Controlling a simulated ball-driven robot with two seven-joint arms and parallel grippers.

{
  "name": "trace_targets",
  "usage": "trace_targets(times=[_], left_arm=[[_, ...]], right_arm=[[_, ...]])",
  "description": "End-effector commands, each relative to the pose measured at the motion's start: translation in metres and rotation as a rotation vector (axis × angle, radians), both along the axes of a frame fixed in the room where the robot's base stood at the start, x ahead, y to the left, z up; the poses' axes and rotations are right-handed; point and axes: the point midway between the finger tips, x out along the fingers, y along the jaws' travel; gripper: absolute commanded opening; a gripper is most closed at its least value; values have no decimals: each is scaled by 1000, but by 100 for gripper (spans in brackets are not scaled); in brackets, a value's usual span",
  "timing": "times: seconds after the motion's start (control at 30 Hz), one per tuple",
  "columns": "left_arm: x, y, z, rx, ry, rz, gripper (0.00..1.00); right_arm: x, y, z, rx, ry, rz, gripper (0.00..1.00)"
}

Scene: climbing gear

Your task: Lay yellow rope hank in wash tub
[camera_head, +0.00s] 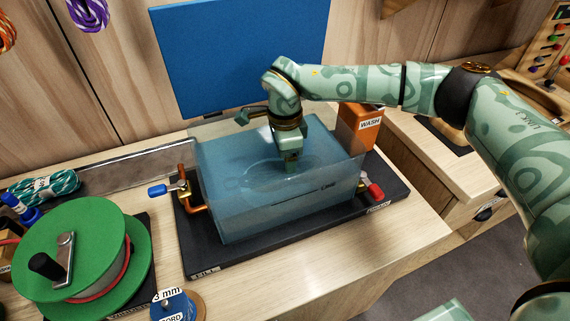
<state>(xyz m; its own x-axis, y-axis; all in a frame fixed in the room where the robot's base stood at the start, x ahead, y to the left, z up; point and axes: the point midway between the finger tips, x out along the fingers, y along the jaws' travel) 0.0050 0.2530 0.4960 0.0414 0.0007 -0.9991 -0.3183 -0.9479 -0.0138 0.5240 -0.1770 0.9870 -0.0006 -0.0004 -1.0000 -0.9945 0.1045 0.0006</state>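The wash tub (225,205) is a clear-walled tub of bluish water on a black mat in the middle of the counter. My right arm comes in from the right and reaches over the tub. My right gripper (290,165) points down into the tub, its lower end at or in the water. Its fingertips are too unclear to tell whether they are open or shut, or whether they hold anything. Ripples show on the water around it. I cannot make out a yellow rope hank anywhere.
A blue-handled tap (158,190) and a red-handled tap (375,191) flank the tub. An orange WASH box (358,128) stands behind its right end. A green crank reel (95,235), teal rope (45,187) and blue cord spool (178,306) lie left. A blue board (240,55) stands behind.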

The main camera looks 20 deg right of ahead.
Motion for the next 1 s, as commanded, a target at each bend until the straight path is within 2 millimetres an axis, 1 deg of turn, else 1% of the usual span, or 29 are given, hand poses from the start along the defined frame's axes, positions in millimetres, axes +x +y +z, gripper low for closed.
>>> trace_targets(times=[0.03,0.2,0.3,0.43,0.5,0.63,1.0], left_arm=[[1,0,5,0,-3,0,32],[4,0,13,0,-9,0,32],[5,0,17,0,-10,0,32],[5,0,20,0,-13,0,32],[6,0,20,0,-14,0,32],[6,0,21,0,-14,0,32],[6,0,21,0,-14,0,32]], right_arm=[[1,0,18,0,-7,0,74],[1,0,66,-1,-7,-1,74],[1,0,90,0,-5,0,74],[1,0,113,1,-3,-1,74],[0,0,121,0,-2,0,74],[0,0,128,0,-1,0,74],[0,0,128,0,0,0,74]])
